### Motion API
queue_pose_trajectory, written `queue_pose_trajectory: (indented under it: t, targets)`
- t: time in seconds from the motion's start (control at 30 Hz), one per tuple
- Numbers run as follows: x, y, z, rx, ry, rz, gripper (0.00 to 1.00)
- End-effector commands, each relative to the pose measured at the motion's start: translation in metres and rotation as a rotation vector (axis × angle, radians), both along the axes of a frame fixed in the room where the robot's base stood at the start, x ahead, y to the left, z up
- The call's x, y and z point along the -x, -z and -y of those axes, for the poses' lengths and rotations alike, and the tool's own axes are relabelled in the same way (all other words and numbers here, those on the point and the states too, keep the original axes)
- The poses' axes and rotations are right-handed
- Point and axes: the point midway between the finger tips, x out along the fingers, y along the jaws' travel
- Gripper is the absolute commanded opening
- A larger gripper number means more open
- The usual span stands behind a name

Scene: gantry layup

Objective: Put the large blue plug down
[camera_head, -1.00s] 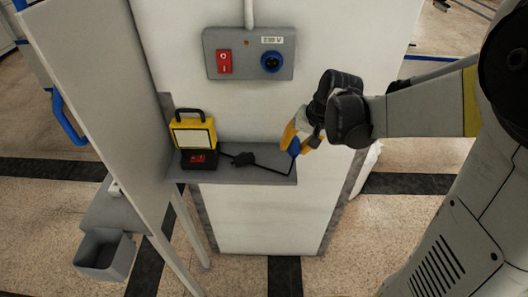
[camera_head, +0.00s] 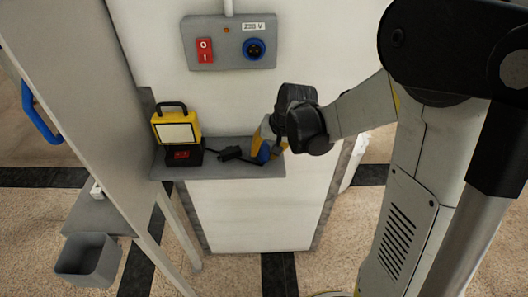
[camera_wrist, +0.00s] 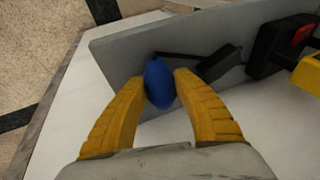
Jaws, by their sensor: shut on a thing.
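The large blue plug (camera_head: 263,153) is at the right end of the grey shelf (camera_head: 225,172). My gripper (camera_head: 264,146) is shut on it, and its yellow fingers sit on both sides of the plug. The wrist view shows the blue plug (camera_wrist: 159,83) between the fingertips of my gripper (camera_wrist: 160,88), above or at the shelf surface. I cannot tell whether the plug touches the shelf. A black cable runs from the plug to a black adapter (camera_head: 231,153) lying on the shelf.
A yellow work lamp (camera_head: 177,133) stands on the shelf's left end. A grey wall box with a red switch (camera_head: 205,50) and blue socket (camera_head: 254,49) is above. A grey bin (camera_head: 88,261) hangs at lower left. The shelf's middle front is clear.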

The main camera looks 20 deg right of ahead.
Motion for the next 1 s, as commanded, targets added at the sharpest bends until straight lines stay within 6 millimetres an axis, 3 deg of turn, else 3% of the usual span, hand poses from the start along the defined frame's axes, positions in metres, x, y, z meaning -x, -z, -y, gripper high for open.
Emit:
queue_pose_trajectory:
  t: [0.03,0.1,0.53,1.0]
  targets:
    - [0.000,0.002,0.000,0.000,0.000,0.000,0.37]
    - [0.000,0.001,0.000,0.000,0.000,0.000,0.53]
    - [0.002,-0.008,0.001,0.001,0.001,-0.001,0.53]
    - [0.036,-0.097,0.018,0.001,0.001,-0.001,0.53]
